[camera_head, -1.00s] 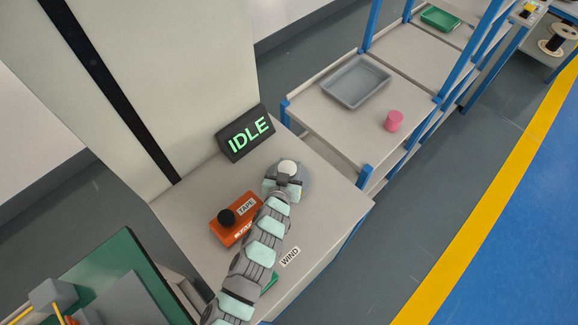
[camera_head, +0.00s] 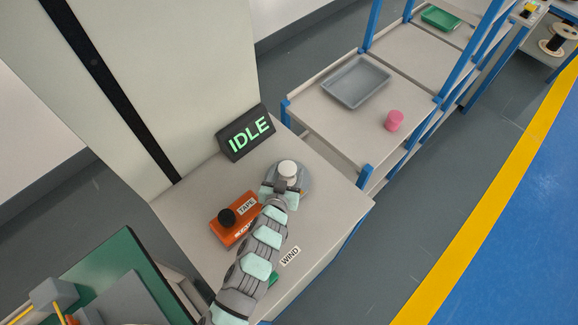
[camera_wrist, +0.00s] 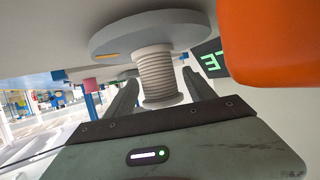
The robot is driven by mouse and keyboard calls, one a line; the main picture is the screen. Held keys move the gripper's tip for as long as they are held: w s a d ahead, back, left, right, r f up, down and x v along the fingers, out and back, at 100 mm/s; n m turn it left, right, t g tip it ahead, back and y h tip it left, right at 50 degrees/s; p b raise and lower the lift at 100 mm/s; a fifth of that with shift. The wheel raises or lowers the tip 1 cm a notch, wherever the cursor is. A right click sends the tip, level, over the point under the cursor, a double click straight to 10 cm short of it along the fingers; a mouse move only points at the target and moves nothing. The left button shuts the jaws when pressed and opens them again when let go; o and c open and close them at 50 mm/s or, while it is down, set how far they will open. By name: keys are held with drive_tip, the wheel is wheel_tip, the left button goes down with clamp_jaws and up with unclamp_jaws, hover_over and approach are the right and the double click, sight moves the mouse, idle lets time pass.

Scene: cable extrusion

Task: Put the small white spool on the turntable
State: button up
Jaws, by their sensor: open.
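The small white spool (camera_head: 288,168) stands upright on the grey round turntable (camera_head: 304,182) at the back of the bench top. In the wrist view, which is upside down, the ribbed spool (camera_wrist: 158,76) meets the turntable disc (camera_wrist: 112,40) with one flange. My gripper (camera_head: 284,187) is at the turntable's near side, low beside the spool. In the wrist view, my gripper (camera_wrist: 161,80) is open, with one finger on each side of the spool and gaps showing. The spool's far side is hidden.
An orange TAPE unit (camera_head: 232,222) with a black knob sits left of my arm. An IDLE display (camera_head: 246,134) stands behind it. A WIND label (camera_head: 290,256) is on the bench front. A shelf holds a grey tray (camera_head: 356,81) and a pink cylinder (camera_head: 395,120).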

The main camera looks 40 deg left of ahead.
drive_tip(key=v, duration=0.7)
drive_tip(key=shift+s+d, duration=0.1)
drive_tip(key=shift+s, duration=0.25)
drive_tip(key=shift+s+d+r+p, duration=0.3)
drive_tip(key=shift+s+d+r, duration=0.05)
